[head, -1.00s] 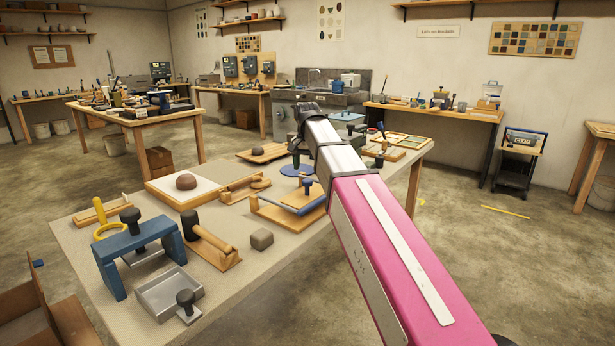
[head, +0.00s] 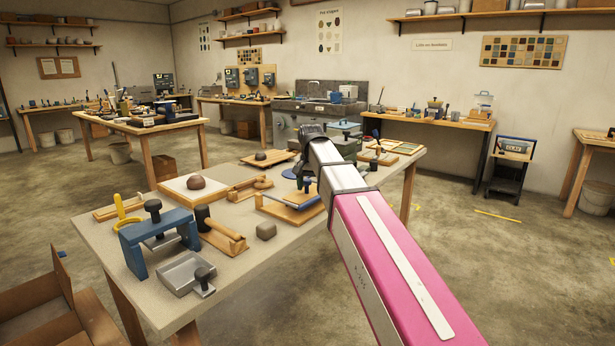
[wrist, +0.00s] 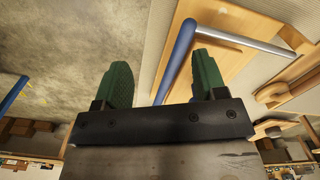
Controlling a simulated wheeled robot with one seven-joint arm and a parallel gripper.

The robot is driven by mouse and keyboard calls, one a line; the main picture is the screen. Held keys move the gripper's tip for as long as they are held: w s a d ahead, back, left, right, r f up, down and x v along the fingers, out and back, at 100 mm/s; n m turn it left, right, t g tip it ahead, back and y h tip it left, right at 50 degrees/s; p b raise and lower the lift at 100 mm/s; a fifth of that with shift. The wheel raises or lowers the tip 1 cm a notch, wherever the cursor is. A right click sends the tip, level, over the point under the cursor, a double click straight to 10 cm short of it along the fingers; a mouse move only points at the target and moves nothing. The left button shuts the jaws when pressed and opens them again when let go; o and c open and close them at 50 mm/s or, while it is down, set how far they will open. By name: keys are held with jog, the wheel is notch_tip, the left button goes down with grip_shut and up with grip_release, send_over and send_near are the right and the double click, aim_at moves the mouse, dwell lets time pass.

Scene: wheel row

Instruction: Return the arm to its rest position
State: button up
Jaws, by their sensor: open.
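My arm, pink and silver, reaches over the work table (head: 297,242) in the head view. Its far end hides most of my gripper there. In the wrist view my gripper (wrist: 163,82) shows two green fingers standing well apart, with nothing held between them. Beyond the fingers is a wooden board with a blue bar and a metal rod (wrist: 252,42). The same board with its blue bar (head: 292,203) lies beside my arm in the head view.
A cardboard box (head: 38,300) is at lower left. Floor to the right is open.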

jog(key=s+d+f+n, duration=0.1)
jog(key=s+d+f, duration=0.5)
jog(key=f, duration=0.5)
jog(key=s+d+f+n, duration=0.1)
jog(key=s+d+f, duration=0.5)
jog(key=f, duration=0.6)
jog(key=s+d+f, duration=0.6)
jog(key=f, duration=0.6)
jog(key=shift+s+n, duration=0.3)
jog(key=shift+n, duration=0.1)
